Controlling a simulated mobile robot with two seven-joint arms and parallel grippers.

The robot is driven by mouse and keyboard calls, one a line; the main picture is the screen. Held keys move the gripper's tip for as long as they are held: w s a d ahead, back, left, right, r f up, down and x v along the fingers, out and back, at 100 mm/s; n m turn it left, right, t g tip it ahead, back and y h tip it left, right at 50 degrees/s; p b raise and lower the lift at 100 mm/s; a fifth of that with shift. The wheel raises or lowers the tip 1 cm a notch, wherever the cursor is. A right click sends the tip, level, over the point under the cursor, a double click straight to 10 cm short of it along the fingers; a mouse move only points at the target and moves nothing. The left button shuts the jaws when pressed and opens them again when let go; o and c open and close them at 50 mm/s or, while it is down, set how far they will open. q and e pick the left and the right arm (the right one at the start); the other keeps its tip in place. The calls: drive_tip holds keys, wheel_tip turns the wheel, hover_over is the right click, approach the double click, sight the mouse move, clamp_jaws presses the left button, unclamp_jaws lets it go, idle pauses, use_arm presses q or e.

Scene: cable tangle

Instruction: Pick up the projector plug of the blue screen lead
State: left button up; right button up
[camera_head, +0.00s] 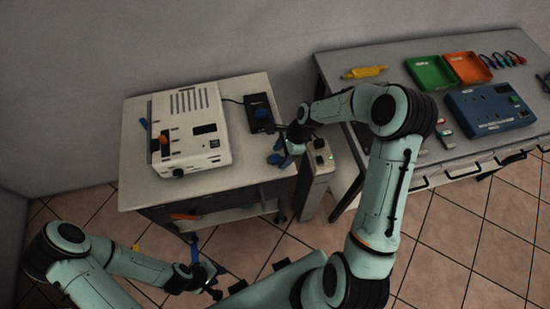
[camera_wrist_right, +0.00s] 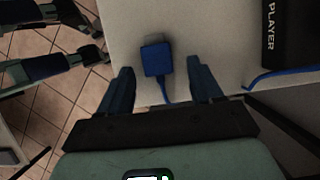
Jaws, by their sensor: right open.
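The blue plug (camera_wrist_right: 155,60) lies on the pale cart top in the right wrist view, with its blue lead running down toward my right gripper. My right gripper (camera_wrist_right: 160,76) is open, with one finger on each side of the plug and a gap at both sides. In the head view my right gripper (camera_head: 278,151) is at the right front corner of the cart; blue shows there, but plug and fingers are hard to tell apart. My left gripper (camera_head: 209,280) is low in front of the cart, too small to read.
A white projector (camera_head: 190,132) and a black player box (camera_head: 259,113) stand on the cart (camera_head: 140,190). A grey power tower (camera_head: 315,178) stands beside it. The bench (camera_head: 390,98) at right carries green (camera_head: 430,72) and orange (camera_head: 467,67) trays and a blue panel box (camera_head: 489,108).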

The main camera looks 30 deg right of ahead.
use_arm(q)
drive_tip(key=shift+s, duration=0.1)
use_arm(e)
drive_tip(key=shift+s, duration=0.1)
clamp_jaws()
